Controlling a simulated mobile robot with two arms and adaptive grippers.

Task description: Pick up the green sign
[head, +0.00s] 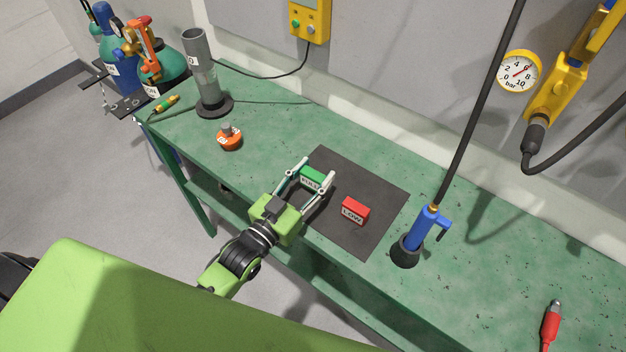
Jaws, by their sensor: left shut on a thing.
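The green sign (313,175), a small block with a white lettered face, is at the left part of the dark mat on the green workbench. My left gripper (312,178) reaches in from the lower left and is shut on the green sign, with one finger on each side of it. Whether the sign touches the mat or is slightly raised I cannot tell. My right gripper does not show.
A red sign (355,210) marked LOW sits on the dark mat (370,178) to the right. A blue tool in a black holder (406,251) stands right of the mat. An orange item (229,138) and a grey cylinder (197,75) stand to the left.

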